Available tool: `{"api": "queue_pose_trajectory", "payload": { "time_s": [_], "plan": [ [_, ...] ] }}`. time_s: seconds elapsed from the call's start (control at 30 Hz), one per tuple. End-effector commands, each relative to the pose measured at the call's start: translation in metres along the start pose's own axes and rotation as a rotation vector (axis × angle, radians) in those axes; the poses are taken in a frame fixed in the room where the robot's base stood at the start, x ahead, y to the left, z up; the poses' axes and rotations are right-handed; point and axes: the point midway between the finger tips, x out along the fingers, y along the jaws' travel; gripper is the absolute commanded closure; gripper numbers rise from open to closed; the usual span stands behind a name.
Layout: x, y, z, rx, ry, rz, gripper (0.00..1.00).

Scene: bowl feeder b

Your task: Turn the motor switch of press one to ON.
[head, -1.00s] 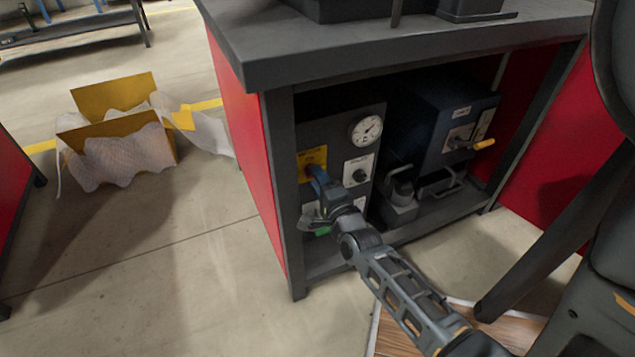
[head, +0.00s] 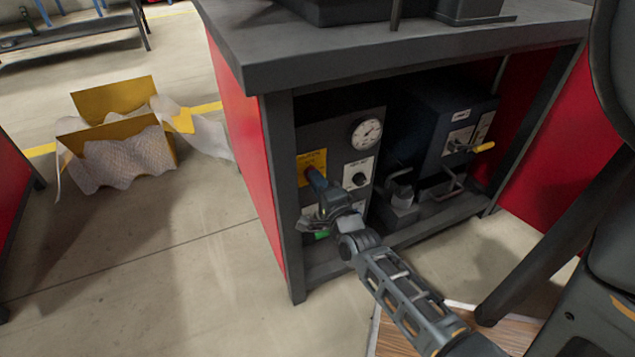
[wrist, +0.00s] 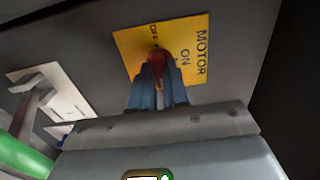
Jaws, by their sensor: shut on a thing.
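The motor switch has a red handle (wrist: 157,70) on a yellow plate (wrist: 192,75) marked MOTOR, ON and OFF in the wrist view. The plate also shows in the head view (head: 318,156), on the dark panel under the bench. My gripper (wrist: 158,62) is shut on the red handle, one blue finger on each side. In the head view my gripper (head: 311,172) reaches the plate from the front. The visible end of the handle lies close to the OFF mark. The fingers hide part of the handle, so its exact angle is hard to tell.
A round gauge (head: 367,133) and a black knob (head: 360,179) sit right of the plate. A green part (wrist: 22,158) is close to my gripper's left in the wrist view. A dark box with a yellow-tipped lever (head: 484,147) stands farther right. Bench legs flank the opening.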

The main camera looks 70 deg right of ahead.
Motion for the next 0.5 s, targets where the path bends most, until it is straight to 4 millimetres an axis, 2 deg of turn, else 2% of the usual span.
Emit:
{"api": "queue_pose_trajectory", "payload": {
  "time_s": [0.27, 0.5],
  "plan": [
    [-0.0002, -0.0006, 0.0003, -0.046, -0.001, 0.001, 1.00],
    [0.0000, -0.0019, 0.0006, -0.192, -0.001, 0.002, 1.00]
  ]
}}
